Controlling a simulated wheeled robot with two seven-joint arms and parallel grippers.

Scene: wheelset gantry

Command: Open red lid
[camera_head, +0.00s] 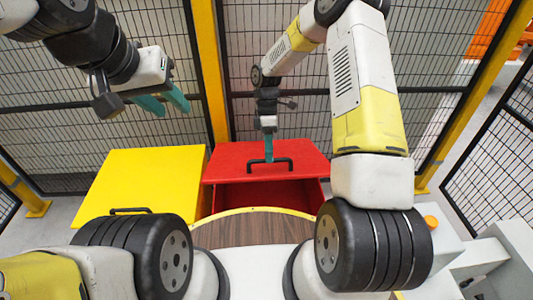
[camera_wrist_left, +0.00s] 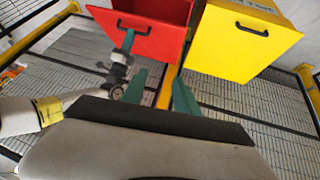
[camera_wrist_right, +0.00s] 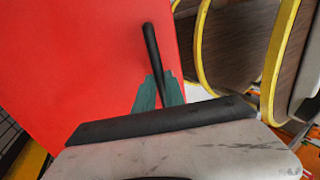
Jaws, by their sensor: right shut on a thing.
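The red lid (camera_head: 232,163) is on the red box (camera_head: 290,194) in the middle of the head view. It is raised at its near edge, and a dark gap shows beneath it. My right gripper (camera_head: 269,158) is shut on the lid's black handle (camera_head: 284,161); the right wrist view shows its teal fingers (camera_wrist_right: 159,92) around the lower end of the black bar (camera_wrist_right: 152,48). My left gripper (camera_head: 166,104) is open and empty in the air at the upper left. Its spread fingers also show in the left wrist view (camera_wrist_left: 160,88).
A yellow box (camera_head: 150,180) with a black handle (camera_head: 130,210) stands left of the red box. A round wooden-topped surface (camera_head: 250,230) is in front. Wire mesh fencing and yellow posts (camera_head: 209,70) stand behind.

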